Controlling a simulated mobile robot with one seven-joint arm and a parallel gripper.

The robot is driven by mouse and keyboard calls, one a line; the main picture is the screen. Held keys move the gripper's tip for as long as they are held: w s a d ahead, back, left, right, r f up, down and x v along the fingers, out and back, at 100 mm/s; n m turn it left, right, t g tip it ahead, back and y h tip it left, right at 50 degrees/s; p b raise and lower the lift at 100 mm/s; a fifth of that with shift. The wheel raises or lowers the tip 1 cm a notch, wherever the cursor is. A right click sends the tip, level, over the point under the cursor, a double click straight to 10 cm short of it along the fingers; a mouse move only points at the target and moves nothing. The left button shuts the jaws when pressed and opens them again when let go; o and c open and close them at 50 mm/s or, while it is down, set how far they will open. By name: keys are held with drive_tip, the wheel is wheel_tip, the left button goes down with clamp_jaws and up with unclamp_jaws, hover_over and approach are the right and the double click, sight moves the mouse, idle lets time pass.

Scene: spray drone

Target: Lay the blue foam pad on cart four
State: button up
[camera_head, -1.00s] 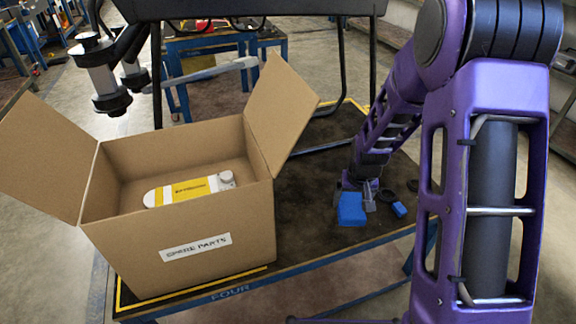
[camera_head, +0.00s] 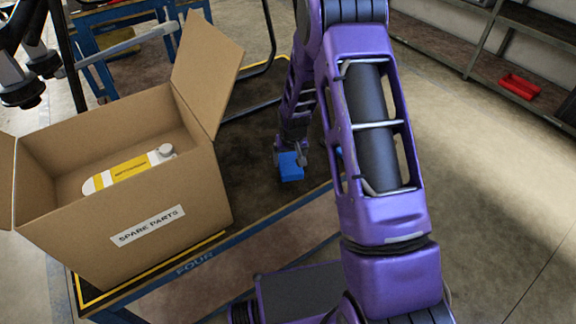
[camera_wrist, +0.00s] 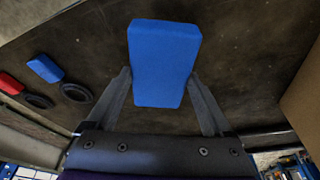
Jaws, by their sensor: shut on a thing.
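The blue foam pad (camera_head: 291,168) is a blue block between the fingers of my gripper (camera_head: 290,153), over the dark top of cart four (camera_head: 250,195). The cart's front edge bears the word FOUR. In the wrist view the pad (camera_wrist: 165,62) sits between the two grey fingers of my gripper (camera_wrist: 163,95), which is shut on it. The dark cart top (camera_wrist: 255,70) shows behind the pad. I cannot tell whether the pad touches the cart top.
An open cardboard box (camera_head: 205,190) labelled SPARE PARTS stands on the cart left of my gripper, with a yellow and white item (camera_head: 128,170) inside. A smaller blue block (camera_wrist: 45,68), black rings (camera_wrist: 77,92) and a red piece (camera_wrist: 9,84) lie at left in the wrist view.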

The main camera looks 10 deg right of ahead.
sight(290, 163)
drive_tip(key=shift+f, duration=1.55)
drive_tip(key=shift+f, duration=0.1)
drive_tip(key=shift+f+b, duration=0.15)
drive_tip(key=shift+b, duration=0.25)
drive_tip(key=o, duration=1)
drive_tip(key=shift+o, duration=0.2)
drive_tip(key=shift+r+p, duration=0.35)
drive_tip(key=shift+r, duration=0.05)
drive_tip(key=p+v, duration=0.1)
drive_tip(key=v, duration=1.1)
drive_tip(key=shift+f, duration=0.1)
